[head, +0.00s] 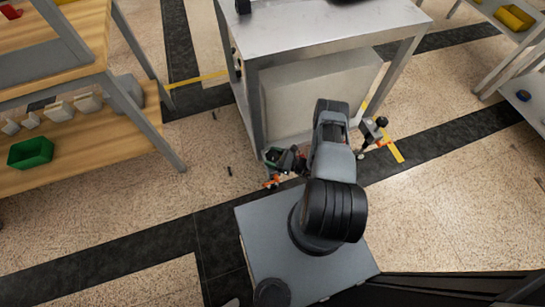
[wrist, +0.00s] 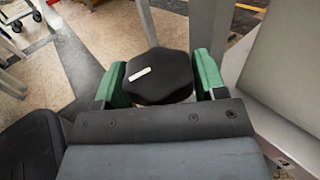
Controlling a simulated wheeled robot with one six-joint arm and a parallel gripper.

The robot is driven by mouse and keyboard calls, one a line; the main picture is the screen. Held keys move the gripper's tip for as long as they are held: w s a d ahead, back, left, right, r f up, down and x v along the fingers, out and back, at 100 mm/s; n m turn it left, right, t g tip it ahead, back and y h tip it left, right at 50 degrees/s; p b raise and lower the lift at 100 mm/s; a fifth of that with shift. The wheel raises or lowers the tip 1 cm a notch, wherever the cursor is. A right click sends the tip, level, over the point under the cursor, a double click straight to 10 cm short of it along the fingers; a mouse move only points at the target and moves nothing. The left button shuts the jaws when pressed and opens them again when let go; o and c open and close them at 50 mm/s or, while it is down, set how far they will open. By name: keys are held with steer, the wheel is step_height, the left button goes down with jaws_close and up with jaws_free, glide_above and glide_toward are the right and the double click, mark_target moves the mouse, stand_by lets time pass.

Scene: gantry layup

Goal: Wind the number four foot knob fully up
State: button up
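A black lobed knob (wrist: 160,76) with a white mark on top sits between the green fingers of my gripper (wrist: 163,78) in the wrist view. The fingers lie against its left and right sides, so the gripper appears shut on it. In the head view my gripper (head: 280,160) is low by the near left leg of the steel table (head: 325,38), just above an orange part (head: 272,182) near the floor.
Another foot with a black knob and orange part (head: 376,131) stands at the table's near right leg. A pale box-like panel (head: 315,95) fills the space under the tabletop. A wooden shelf unit (head: 95,140) with a green bin (head: 31,152) stands left. Open floor lies between.

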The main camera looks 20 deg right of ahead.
steer(key=c, duration=0.5)
steer(key=shift+c, duration=0.2)
steer(key=shift+f+g+b, duration=0.1)
steer(key=shift+g+b, duration=0.2)
steer(key=shift+b, duration=0.1)
steer(key=n+g+y+b, duration=0.1)
steer(key=n+g+b, duration=0.1)
steer(key=shift+f+y+b, duration=0.2)
steer(key=shift+y+b, duration=0.1)
steer(key=shift+y, duration=0.1)
steer(key=n+g+b, duration=0.1)
steer(key=g, duration=0.1)
steer(key=n+g+y+b, duration=0.1)
steer(key=n+g+b, duration=0.1)
steer(key=shift+y, duration=0.3)
steer(key=n+g+b, duration=0.2)
steer(key=g, duration=0.1)
steer(key=n+g+b, duration=0.1)
steer(key=g+b, duration=0.1)
steer(key=g, duration=0.1)
steer(key=shift+n+y+b, duration=0.3)
steer(key=shift+n+b, duration=0.1)
steer(key=shift+r+n+g+b, duration=0.25)
steer(key=shift+n+g+b, duration=0.7)
steer(key=shift+g, duration=0.75)
